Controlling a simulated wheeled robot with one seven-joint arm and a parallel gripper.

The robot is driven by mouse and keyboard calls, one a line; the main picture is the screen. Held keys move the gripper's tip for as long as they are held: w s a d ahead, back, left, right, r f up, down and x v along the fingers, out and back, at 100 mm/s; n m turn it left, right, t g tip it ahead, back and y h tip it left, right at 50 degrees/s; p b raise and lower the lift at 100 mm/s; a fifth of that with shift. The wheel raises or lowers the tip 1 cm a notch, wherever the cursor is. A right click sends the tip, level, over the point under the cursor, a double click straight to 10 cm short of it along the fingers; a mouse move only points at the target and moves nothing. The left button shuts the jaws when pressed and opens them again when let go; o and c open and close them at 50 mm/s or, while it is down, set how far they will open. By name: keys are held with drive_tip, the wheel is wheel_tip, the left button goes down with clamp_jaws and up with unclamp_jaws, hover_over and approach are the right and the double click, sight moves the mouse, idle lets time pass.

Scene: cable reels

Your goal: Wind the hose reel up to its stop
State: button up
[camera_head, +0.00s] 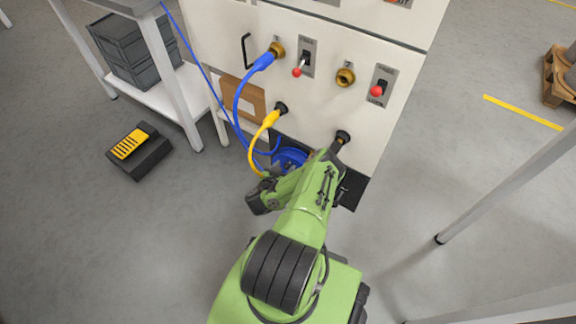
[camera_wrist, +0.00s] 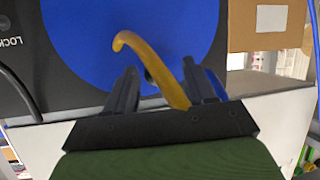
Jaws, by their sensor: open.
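The blue hose reel (camera_head: 290,157) sits low at the front of the white cabinet, mostly hidden by my arm. In the wrist view its round blue face (camera_wrist: 75,40) fills much of the picture, on a dark panel. My gripper (camera_wrist: 159,68) is open in front of the reel face, its two dark fingers apart. A curved yellow length (camera_wrist: 150,58), which looks like hose, runs across the space between the fingers. I cannot tell whether it touches them. A small dark part shows between the fingers, partly hidden. In the head view my arm covers the fingertips.
The cabinet front (camera_head: 325,110) carries a blue hose (camera_head: 237,95), a yellow hose (camera_head: 254,142) on a port, and levers with red knobs (camera_head: 297,72). A shelf table (camera_head: 180,90) stands left. A black and yellow box (camera_head: 138,150) lies on the floor.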

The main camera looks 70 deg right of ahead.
drive_tip(key=shift+r, duration=0.1)
clamp_jaws()
idle(0.4)
